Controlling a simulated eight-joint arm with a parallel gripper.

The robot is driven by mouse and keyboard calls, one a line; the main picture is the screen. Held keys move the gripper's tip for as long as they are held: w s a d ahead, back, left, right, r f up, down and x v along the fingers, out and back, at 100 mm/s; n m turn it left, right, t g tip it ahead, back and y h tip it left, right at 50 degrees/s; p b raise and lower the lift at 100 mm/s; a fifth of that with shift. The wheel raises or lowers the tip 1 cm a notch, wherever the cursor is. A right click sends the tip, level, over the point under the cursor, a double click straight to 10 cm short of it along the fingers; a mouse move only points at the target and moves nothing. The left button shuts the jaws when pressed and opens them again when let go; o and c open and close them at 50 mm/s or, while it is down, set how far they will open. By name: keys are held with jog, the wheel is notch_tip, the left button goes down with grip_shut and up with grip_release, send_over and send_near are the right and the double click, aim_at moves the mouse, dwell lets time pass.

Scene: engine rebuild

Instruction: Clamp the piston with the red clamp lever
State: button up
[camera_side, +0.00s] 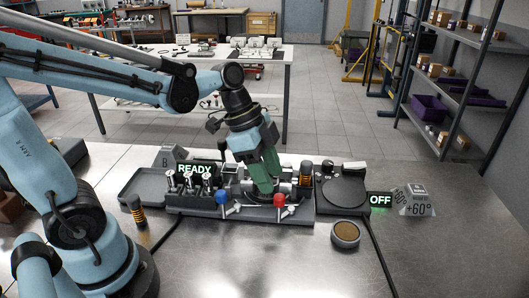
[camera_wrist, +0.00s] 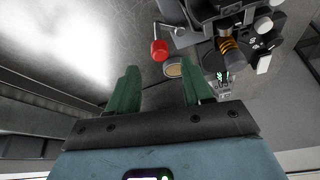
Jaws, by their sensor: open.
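The red clamp lever (camera_side: 279,200) has a round red knob at the front of the dark fixture (camera_side: 240,212) in the side view. The red lever also shows in the wrist view (camera_wrist: 159,50), beyond the fingertips and near the gap between them. My gripper (camera_side: 267,190) points down over the right part of the fixture, close to the red knob. In the wrist view its two green fingers (camera_wrist: 160,74) are apart with nothing between them. Several metal pistons (camera_side: 187,182) stand at the fixture's left. Whether a piston sits in the clamp is hidden by my gripper.
A blue-knobbed lever (camera_side: 222,197) stands left of the red one. A flat dark plate unit (camera_side: 343,192) is at the right, with a round tan-topped pot (camera_side: 345,234) before it. A spring-like orange and black part (camera_side: 137,211) stands at left.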

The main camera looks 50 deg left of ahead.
jog(key=v, duration=0.7)
dwell(0.3)
notch_tip(320, 180, down, 5)
jog(key=s+a+n+t+y, duration=0.2)
jog(key=n+t+y, duration=0.1)
jog(key=n, duration=0.8)
jog(key=shift+a+f+n+t+y, duration=0.2)
jog(key=shift+a+n+t+y, duration=0.15)
jog(key=shift+t, duration=0.55)
